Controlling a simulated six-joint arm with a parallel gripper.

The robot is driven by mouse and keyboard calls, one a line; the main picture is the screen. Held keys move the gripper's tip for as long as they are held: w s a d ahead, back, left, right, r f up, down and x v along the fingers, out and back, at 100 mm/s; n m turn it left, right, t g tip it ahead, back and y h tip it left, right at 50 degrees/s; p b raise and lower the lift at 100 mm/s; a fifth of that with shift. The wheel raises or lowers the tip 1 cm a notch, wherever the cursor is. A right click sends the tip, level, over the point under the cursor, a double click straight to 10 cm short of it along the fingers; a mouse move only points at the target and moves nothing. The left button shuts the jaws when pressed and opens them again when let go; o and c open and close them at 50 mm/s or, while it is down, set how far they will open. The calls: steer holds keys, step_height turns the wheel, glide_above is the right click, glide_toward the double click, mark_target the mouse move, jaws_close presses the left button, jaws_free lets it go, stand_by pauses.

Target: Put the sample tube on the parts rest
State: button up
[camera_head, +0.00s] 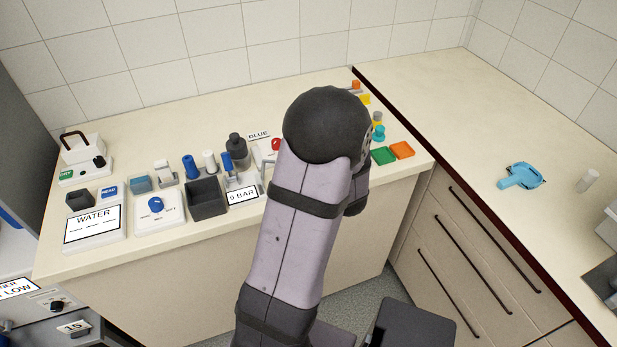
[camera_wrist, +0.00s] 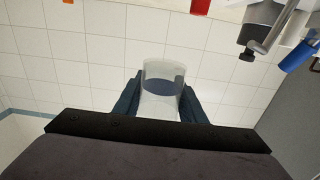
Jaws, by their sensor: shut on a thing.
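In the wrist view my gripper (camera_wrist: 159,101) is shut on the sample tube (camera_wrist: 162,74), a pale, see-through cylinder with a dark blue band. One dark finger presses on each side of it. The tube's lower end is hidden behind the gripper body. In the head view my arm hides the gripper and the held tube. I cannot tell for sure which thing is the parts rest.
The left counter holds a WATER sign (camera_head: 93,224), a blue-knob box (camera_head: 156,206), a dark open bin (camera_head: 206,197), a green tray (camera_head: 383,155) and an orange tray (camera_head: 402,150). The right counter is mostly clear around a light-blue item (camera_head: 521,176) and a pale cylinder (camera_head: 587,180).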

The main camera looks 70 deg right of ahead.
steer(key=shift+f+p, duration=0.5)
steer(key=shift+f, duration=4.7)
steer(key=shift+f, duration=0.1)
steer(key=shift+f, duration=0.15)
steer(key=o, duration=1.2)
steer(key=shift+r, duration=0.2)
steer(key=shift+r, duration=0.2)
steer(key=b+v, duration=0.3)
steer(key=v, duration=0.7)
steer(key=shift+s+a+f, duration=0.15)
steer(key=shift+s, duration=0.05)
steer(key=shift+b+v, duration=0.35)
steer(key=shift+v, duration=0.45)
